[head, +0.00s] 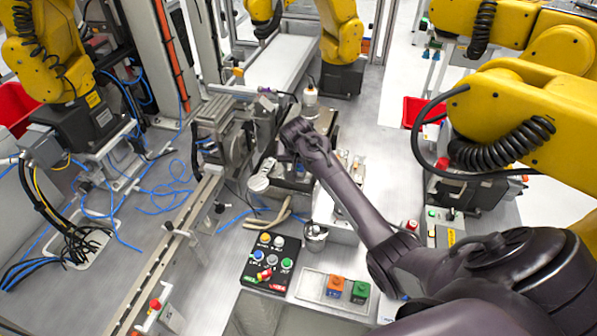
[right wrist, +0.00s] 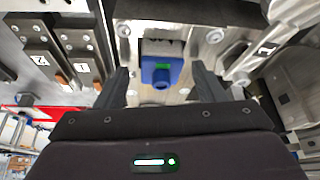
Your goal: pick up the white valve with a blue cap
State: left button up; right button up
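A white valve (right wrist: 161,47) with a blue cap (right wrist: 160,74) shows in the right wrist view, set among metal fixture parts. The cap faces the camera and has a green patch near its top. My right gripper (right wrist: 160,80) is open, one dark finger on each side of the cap, with visible gaps to both. Nothing is held. In the head view my right arm reaches from the lower right to the fixture, ending at the gripper's dark body (head: 300,135); its fingers cannot be made out there. I cannot pick out the valve in the head view. My left gripper is not in view.
In the head view, a black button box (head: 270,262), a tray with orange and green blocks (head: 312,288) and a metal cup (head: 315,237) stand nearer. Yellow robot arms flank the bench.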

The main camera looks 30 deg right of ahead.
jog(key=c, duration=1.1)
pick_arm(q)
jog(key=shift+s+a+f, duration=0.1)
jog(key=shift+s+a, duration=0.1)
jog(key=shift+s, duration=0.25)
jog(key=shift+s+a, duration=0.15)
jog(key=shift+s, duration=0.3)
pick_arm(e)
jog(key=shift+o, duration=0.2)
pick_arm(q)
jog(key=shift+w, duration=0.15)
pick_arm(e)
jog(key=shift+w, duration=0.1)
